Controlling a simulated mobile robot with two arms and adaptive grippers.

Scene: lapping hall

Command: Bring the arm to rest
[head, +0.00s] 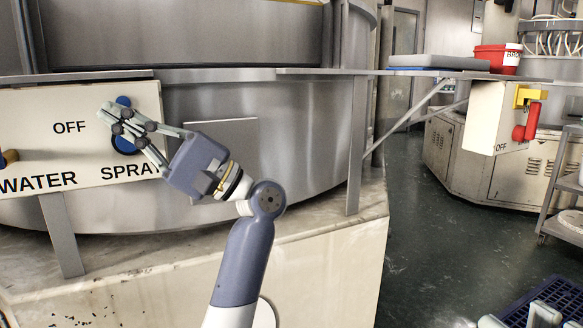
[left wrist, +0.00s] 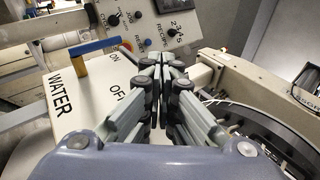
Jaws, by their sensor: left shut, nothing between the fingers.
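My left gripper (head: 112,116) is in front of the cream valve panel (head: 58,115) marked OFF, WATER and SPRAY. Its fingers are together and empty. Behind them is a round blue knob (head: 124,144), partly hidden; I cannot tell whether the fingers touch it. The left wrist view shows the closed fingertips (left wrist: 163,66) in the middle and a handle with a blue bar (left wrist: 95,46) on the panel. My left arm reaches up and bends toward the panel. Pale tips at the lower right edge look like my right gripper (head: 516,318), mostly cut off.
A large steel tub (head: 250,120) stands behind the panel on a pale plinth (head: 300,265). A shelf (head: 420,72) runs right, bearing a grey slab (head: 438,62) and a red tub (head: 497,60). A box with a red handle (head: 526,122) hangs below. Dark floor (head: 430,230) is open at right.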

